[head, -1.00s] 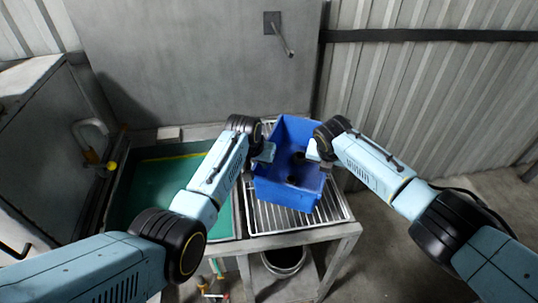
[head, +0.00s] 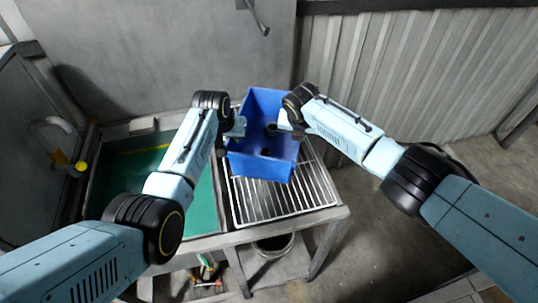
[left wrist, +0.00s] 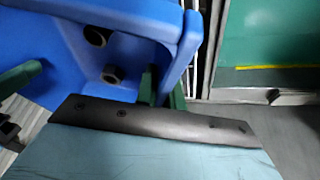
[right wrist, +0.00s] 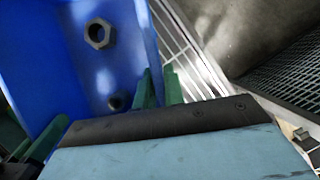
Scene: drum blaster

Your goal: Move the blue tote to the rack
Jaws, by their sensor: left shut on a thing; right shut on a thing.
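The blue tote (head: 262,165) is in the middle of the head view, over the wire rack (head: 290,200) on the metal stand. My left gripper (head: 237,127) is shut on its left wall and my right gripper (head: 287,121) on its right wall. Dark nut-shaped parts lie inside; one shows in the left wrist view (left wrist: 96,36) and one in the right wrist view (right wrist: 98,34). The tote also fills much of both wrist views. Whether its bottom touches the rack bars or hangs just above them, I cannot tell.
A green-bottomed basin (head: 125,185) adjoins the rack on the left. A grey cabinet with a handle (head: 52,135) stands at far left. A bucket (head: 272,245) is below the rack. Open floor lies to the right, before a corrugated wall (head: 400,75).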

